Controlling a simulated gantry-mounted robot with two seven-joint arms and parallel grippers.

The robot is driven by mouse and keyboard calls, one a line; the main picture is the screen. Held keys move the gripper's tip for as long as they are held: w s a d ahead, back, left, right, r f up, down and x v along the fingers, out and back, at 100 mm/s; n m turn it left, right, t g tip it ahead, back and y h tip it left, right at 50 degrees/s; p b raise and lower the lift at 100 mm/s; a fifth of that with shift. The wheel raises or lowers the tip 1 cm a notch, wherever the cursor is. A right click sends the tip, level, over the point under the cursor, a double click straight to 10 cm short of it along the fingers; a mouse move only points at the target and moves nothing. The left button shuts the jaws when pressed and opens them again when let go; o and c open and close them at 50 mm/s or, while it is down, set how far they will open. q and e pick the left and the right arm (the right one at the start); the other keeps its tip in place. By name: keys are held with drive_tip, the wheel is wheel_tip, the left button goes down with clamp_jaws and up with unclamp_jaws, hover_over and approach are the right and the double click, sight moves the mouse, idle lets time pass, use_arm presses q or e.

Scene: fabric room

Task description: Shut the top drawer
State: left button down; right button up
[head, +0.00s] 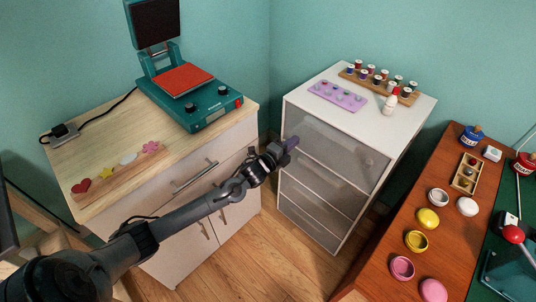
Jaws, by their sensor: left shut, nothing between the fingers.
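A white drawer unit (355,98) with several grey translucent drawers stands right of centre in the head view. Its top drawer (338,150) is the tallest one, just below the white top. I cannot tell clearly how far it stands out from the unit. My left gripper (291,144) is shut and empty, at the left part of the top drawer's front. I cannot tell whether its tips touch the drawer. My right gripper is not in view.
A wooden-topped cabinet (105,118) with a teal heat press (190,95) stands at left, under my left arm. Thread spools (378,76) and a purple tray (338,96) sit on the drawer unit. A brown table (446,188) with small pots stands at right. Floor between is clear.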

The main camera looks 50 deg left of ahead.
use_arm(q)
drive_tip(key=s+d+f+n+g+p, duration=0.1)
drive_tip(key=s+d+p, duration=0.15)
drive_tip(key=s, duration=0.45)
drive_tip(key=s+d+f+p, duration=0.1)
drive_tip(key=s+d+p, duration=0.1)
drive_tip(key=s+p, duration=0.35)
drive_tip(key=s+d+r+n+g+h+p, duration=0.1)
drive_tip(key=s+d+n+g+p, duration=0.15)
drive_tip(key=s+d, duration=0.35)
drive_tip(key=s+d+r+n+g+p, duration=0.2)
drive_tip(key=s+d+n+g, duration=0.15)
drive_tip(key=s+d, duration=0.25)
drive_tip(key=s+d+r+n+g+p, duration=0.1)
drive_tip(key=s+d+r+n+g, duration=0.1)
drive_tip(key=s+n+g, duration=0.35)
drive_tip(key=s+d+r+n+g, duration=0.1)
drive_tip(key=s+d+n+g, duration=0.1)
drive_tip(key=s, duration=0.6)
wheel_tip(320, 180, up, 38)
drive_tip(key=p, duration=3.8)
drive_tip(key=shift+s+a+n, duration=0.15)
drive_tip(key=shift+a+n, duration=0.15)
drive_tip(key=shift+n, duration=0.15)
drive_tip(key=shift+f, duration=0.1)
